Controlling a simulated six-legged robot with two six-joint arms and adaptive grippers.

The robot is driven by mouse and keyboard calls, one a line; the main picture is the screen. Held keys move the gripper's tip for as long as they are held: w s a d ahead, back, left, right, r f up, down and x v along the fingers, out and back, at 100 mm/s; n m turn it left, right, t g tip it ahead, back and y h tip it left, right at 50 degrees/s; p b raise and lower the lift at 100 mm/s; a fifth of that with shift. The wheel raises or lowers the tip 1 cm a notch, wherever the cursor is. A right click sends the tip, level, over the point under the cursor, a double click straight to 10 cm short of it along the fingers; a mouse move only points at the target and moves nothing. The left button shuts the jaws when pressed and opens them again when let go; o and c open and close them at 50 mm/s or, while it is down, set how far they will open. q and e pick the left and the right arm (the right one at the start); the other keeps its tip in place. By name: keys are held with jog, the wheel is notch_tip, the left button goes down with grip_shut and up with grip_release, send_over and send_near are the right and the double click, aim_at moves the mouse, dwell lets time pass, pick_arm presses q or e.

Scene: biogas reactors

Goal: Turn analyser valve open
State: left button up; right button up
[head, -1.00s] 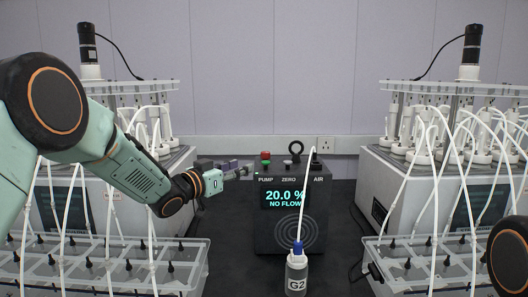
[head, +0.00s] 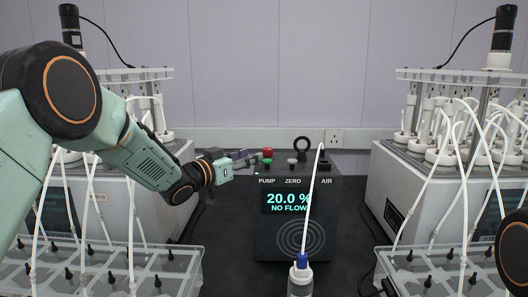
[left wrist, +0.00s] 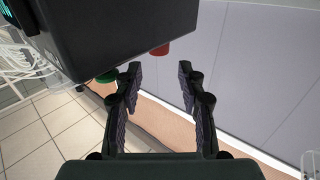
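The analyser (head: 270,225) is a dark box in the middle of the head view, its screen reading "20.0 %" and "NO FLOW". Its top edge carries the labels PUMP, ZERO and AIR. A red button (head: 267,153) and a green button (head: 266,161) stand above PUMP, a grey knob (head: 292,162) above ZERO. A black part (head: 325,157) is above AIR; I cannot tell if it is the valve. My left gripper (head: 259,157) is at the left of the buttons. In the left wrist view its fingers (left wrist: 158,72) are apart and empty, with the red button (left wrist: 160,48) beyond. My right gripper is not in view.
A bottle (head: 301,275) with a blue cap and white tube stands before the analyser. White reactor units (head: 125,195) (head: 425,190) with many tubes flank it, with clear racks (head: 185,262) (head: 385,262) in front. A black ring (head: 302,145) stands behind the knob.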

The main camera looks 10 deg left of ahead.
aim_at(264, 150)
pick_arm(q)
jog(key=shift+w+d+r, duration=0.15)
jog(key=shift+w+d, duration=0.4)
jog(key=shift+w, duration=0.15)
jog(key=x, duration=0.3)
jog(key=shift+w, duration=0.35)
jog(key=shift+w+d, duration=0.25)
jog(key=shift+w, duration=0.05)
jog(key=shift+s, duration=0.1)
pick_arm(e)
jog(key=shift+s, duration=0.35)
pick_arm(q)
jog(key=shift+a, duration=0.1)
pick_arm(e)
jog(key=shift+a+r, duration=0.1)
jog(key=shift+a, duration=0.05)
